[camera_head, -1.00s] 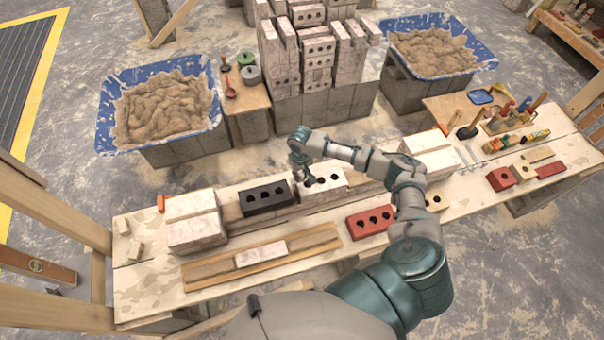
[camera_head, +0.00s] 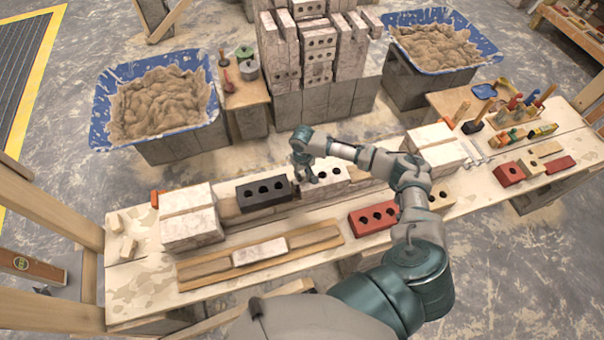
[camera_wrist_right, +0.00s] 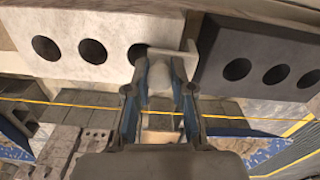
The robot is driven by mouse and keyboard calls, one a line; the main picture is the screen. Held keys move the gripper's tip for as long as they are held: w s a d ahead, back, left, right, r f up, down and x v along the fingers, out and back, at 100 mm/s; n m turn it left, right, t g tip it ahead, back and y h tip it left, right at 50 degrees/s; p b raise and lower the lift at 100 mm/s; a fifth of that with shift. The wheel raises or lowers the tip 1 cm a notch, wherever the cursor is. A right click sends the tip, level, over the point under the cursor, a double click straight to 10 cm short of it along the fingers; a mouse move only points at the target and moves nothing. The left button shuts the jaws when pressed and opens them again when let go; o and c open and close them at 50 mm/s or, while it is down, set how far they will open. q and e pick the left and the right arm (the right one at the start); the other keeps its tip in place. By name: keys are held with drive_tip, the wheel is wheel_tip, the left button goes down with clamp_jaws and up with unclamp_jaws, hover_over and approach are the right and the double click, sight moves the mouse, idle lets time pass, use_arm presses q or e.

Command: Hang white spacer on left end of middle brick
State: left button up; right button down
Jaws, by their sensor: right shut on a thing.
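The middle brick (camera_head: 332,180) is white with round holes and lies on the wall, right of a dark brick (camera_head: 264,193) with a gap between them. In the right wrist view the white brick (camera_wrist_right: 75,48) is on the left and the dark brick (camera_wrist_right: 262,60) on the right. My right gripper (camera_head: 308,172) is over the white brick's left end. In the right wrist view my right gripper (camera_wrist_right: 165,80) is shut on the white spacer (camera_wrist_right: 189,50), which sits at that end by the gap. Whether the spacer rests on the brick is unclear. My left gripper is not in view.
A red brick (camera_head: 373,217) lies on the bench in front. A wooden board with a pale piece (camera_head: 259,251) lies front left. Stacked pale blocks (camera_head: 190,218) stand at the wall's left end. A yellow string (camera_wrist_right: 70,104) crosses the right wrist view.

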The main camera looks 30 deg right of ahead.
drive_tip(key=shift+d+f, duration=0.2)
drive_tip(key=shift+d, duration=0.15)
drive_tip(key=c, duration=0.9)
unclamp_jaws()
drive_tip(key=shift+d+f, duration=0.1)
drive_tip(key=shift+d, duration=0.1)
drive_tip(key=shift+a, duration=0.4)
drive_tip(key=shift+r, duration=0.55)
wheel_tip(320, 180, up, 11)
drive_tip(key=shift+f, duration=0.1)
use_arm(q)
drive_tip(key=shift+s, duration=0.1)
